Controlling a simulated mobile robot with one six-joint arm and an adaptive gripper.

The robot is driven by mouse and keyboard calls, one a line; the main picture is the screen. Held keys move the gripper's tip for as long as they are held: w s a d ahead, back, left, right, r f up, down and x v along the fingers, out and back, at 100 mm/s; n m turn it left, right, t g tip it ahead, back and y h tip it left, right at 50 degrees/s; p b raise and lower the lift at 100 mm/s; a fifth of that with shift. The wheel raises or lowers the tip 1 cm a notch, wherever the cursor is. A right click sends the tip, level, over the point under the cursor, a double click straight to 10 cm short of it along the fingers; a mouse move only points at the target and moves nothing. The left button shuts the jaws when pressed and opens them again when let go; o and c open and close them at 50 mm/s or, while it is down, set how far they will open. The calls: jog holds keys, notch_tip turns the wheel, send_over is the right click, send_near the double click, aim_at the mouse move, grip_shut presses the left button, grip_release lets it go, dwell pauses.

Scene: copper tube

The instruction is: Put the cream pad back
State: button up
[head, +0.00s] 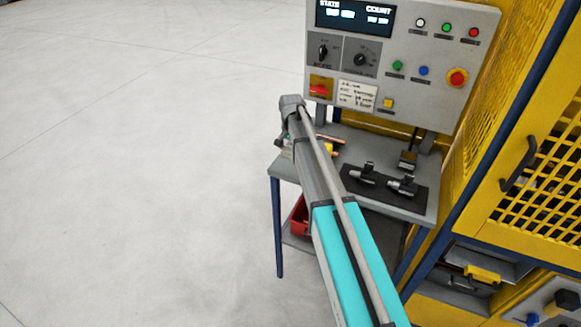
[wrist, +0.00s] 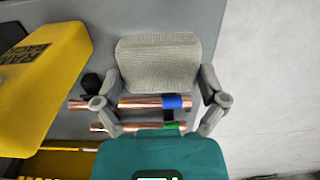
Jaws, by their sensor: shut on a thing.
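The cream pad (wrist: 158,62), a light woven-textured block, is between the fingertips of my gripper (wrist: 160,78) in the wrist view. My gripper is shut on it, with one finger at each side. The pad appears above or over a grey surface (wrist: 207,35); I cannot tell whether it touches it. In the head view my arm hides most of the gripper, and the pad cannot be made out.
Copper tubes with a blue band (wrist: 150,102) and a green band (wrist: 150,126) lie near the fingers. A yellow block (wrist: 40,85) with dark lettering stands left. The workbench (head: 417,206) carries a dark clamp fixture (head: 385,186). A red bin (head: 299,217) is below. Open floor lies left.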

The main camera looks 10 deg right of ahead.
aim_at(291, 167)
jog(key=shift+f+b, duration=0.85)
jog(key=shift+f, duration=0.35)
jog(key=shift+f+b, duration=1.85)
jog(key=shift+f, duration=0.05)
jog(key=shift+f, duration=0.1)
jog(key=o, duration=0.7)
jog(key=shift+c, duration=0.2)
jog(key=shift+r, duration=0.2)
notch_tip(291, 167, up, 12)
jog(key=p, duration=1.2)
